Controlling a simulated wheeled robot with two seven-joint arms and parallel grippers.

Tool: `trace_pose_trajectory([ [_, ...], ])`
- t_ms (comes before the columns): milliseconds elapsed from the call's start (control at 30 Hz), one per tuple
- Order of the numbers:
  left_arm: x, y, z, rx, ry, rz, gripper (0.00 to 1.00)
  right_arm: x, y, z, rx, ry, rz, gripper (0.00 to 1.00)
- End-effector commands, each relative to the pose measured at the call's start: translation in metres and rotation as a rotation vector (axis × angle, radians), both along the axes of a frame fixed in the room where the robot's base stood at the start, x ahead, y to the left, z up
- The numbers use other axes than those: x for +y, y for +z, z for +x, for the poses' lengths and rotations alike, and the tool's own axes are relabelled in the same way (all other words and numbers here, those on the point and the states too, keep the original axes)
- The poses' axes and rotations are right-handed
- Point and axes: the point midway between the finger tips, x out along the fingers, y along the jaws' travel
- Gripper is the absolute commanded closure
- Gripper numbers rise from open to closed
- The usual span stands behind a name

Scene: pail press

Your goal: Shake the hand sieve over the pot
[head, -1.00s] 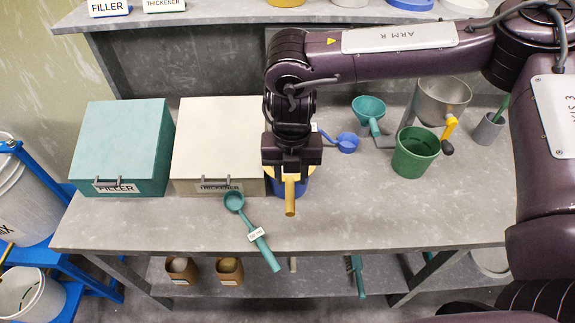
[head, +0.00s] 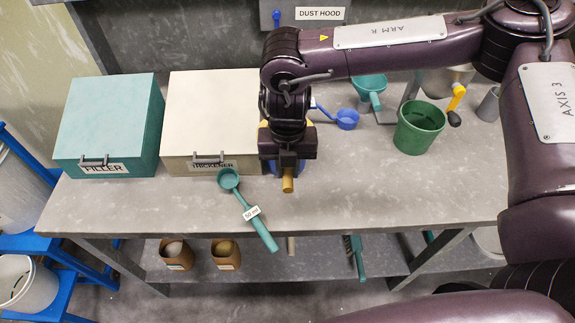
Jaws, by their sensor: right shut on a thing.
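My right gripper (head: 288,163) points down at the front middle of the bench, shut on the yellow-brown handle (head: 288,184) of the hand sieve. Small parts of a yellow rim (head: 308,123) show beside my wrist; the sieve's bowl and mesh are otherwise hidden behind it. A blue pot (head: 301,167) shows only as a sliver behind the gripper, close under the sieve. I cannot tell whether the sieve touches the pot or what is in either. My left gripper is not in view.
A teal filler box (head: 108,120) and a cream thickener box (head: 212,110) stand left. A teal scoop (head: 245,205) lies in front, its handle over the bench edge. The front right bench is clear.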

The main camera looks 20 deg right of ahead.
Motion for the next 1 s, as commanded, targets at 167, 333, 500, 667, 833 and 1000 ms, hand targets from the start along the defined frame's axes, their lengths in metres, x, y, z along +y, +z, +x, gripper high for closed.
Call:
trace_pose_trajectory([
  [167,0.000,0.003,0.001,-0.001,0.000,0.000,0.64,0.000,0.004,0.001,-0.002,0.000,0.000,1.00],
  [333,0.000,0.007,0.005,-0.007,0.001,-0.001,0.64,0.000,0.009,0.001,-0.002,0.000,0.001,1.00],
  [500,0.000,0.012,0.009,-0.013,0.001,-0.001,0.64,0.000,0.014,0.001,-0.002,0.000,0.001,1.00],
  [667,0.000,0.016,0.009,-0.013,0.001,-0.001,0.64,0.000,0.019,0.001,-0.002,0.000,0.001,1.00],
  [833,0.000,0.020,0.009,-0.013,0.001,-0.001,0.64,0.000,0.024,0.001,-0.002,0.000,0.000,1.00],
  [1000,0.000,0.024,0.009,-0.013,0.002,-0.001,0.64,0.000,0.029,0.001,-0.002,0.000,0.000,1.00],
])
